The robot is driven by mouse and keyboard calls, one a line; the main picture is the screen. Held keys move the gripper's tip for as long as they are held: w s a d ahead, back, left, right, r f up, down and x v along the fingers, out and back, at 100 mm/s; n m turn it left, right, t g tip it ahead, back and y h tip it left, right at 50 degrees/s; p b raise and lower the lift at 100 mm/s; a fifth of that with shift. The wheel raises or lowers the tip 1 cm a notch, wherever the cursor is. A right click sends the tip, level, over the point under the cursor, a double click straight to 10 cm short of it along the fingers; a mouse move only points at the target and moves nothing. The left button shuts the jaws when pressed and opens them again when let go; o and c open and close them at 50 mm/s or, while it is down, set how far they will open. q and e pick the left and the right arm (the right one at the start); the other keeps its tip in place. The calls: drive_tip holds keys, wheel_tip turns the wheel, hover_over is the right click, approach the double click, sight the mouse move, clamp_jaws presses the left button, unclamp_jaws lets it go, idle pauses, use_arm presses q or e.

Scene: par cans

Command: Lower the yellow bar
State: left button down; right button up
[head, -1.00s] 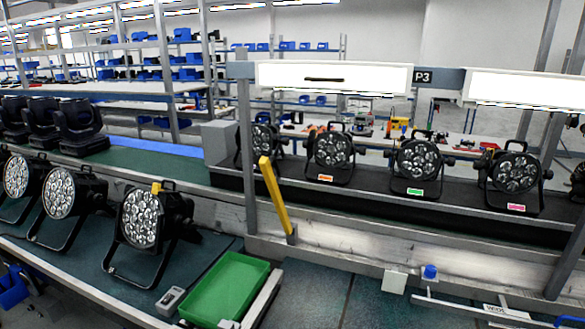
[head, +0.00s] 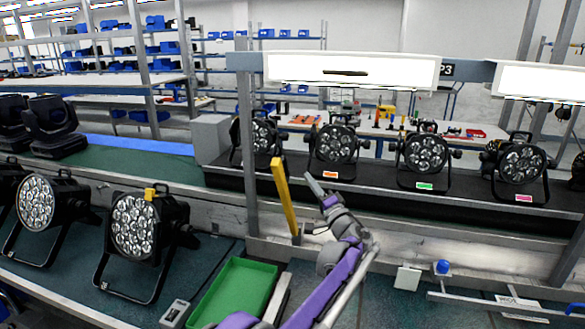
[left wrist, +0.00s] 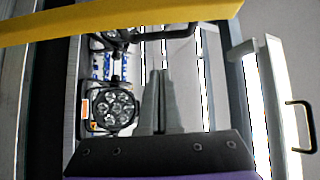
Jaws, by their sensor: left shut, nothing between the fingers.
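The yellow bar (head: 285,198) stands raised and slightly tilted at the near side of the conveyor frame, its lower end at a small grey bracket. It also crosses the top of the left wrist view (left wrist: 110,20). My left gripper (head: 314,184) is just right of the bar's upper half in the head view, apart from it in the picture. Its fingers (left wrist: 160,95) are shut with nothing between them, pointing towards the lamps. I cannot tell the exact depth gap to the bar. My right gripper is not in view.
Several par cans, one of them with an orange label (head: 336,148), stand on the dark conveyor behind the bar. A green tray (head: 236,290) and a nearer par can (head: 140,228) are on the front bench. A metal post (head: 247,150) rises left of the bar.

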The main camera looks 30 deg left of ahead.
use_arm(q)
drive_tip(key=w+d+r+p+x, duration=0.1)
drive_tip(key=p+x, duration=0.1)
drive_tip(key=x, duration=0.8)
drive_tip(key=s, duration=0.1)
drive_tip(key=s+f, duration=0.2)
drive_tip(key=s, duration=0.1)
drive_tip(key=shift+a+f, duration=0.1)
drive_tip(key=shift+a, duration=0.15)
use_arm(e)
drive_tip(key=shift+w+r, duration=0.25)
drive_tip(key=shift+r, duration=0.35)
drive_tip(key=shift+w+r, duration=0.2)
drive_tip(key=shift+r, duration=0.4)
